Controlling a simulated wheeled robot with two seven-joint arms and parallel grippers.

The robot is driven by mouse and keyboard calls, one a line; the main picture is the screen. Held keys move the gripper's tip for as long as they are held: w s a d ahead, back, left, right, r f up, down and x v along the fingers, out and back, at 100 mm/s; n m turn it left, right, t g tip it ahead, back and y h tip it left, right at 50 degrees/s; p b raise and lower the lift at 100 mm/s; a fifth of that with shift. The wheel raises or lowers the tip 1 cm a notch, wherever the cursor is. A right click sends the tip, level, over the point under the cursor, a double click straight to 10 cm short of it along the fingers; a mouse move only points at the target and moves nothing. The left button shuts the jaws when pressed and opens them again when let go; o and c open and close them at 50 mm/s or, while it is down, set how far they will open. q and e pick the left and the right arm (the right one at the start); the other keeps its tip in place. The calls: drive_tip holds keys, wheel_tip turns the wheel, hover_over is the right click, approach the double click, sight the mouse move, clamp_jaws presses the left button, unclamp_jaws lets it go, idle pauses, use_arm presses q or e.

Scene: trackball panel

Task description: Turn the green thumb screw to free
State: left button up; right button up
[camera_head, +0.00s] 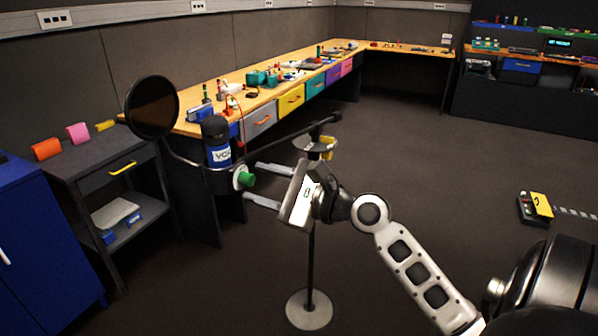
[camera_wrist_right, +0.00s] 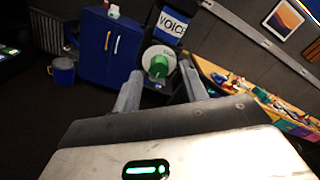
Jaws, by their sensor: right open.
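The green thumb screw (camera_head: 246,179) sits on a pale round disc at the side of the microphone mount, below the blue and black microphone (camera_head: 217,152). In the right wrist view the green thumb screw (camera_wrist_right: 159,66) shows face-on between the fingers, with the microphone's blue VOICE label (camera_wrist_right: 168,27) above it. My right gripper (camera_head: 258,184) is open, its two fingers pointing at the screw, one above and one below it in the head view. In the wrist view the gripper (camera_wrist_right: 160,90) has nothing between its fingertips that it touches clearly. My left gripper is not in view.
A round black pop filter (camera_head: 152,107) stands left of the microphone on a thin gooseneck. The stand's pole (camera_head: 311,245) rises from a round base (camera_head: 309,309) below my right gripper. A long workbench (camera_head: 216,128) with drawers lies behind.

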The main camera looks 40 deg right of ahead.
use_arm(q)
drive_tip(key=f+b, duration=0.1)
drive_tip(key=b, duration=0.3)
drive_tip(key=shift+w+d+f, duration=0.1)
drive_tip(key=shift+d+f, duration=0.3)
use_arm(e)
drive_tip(key=v, duration=1.5)
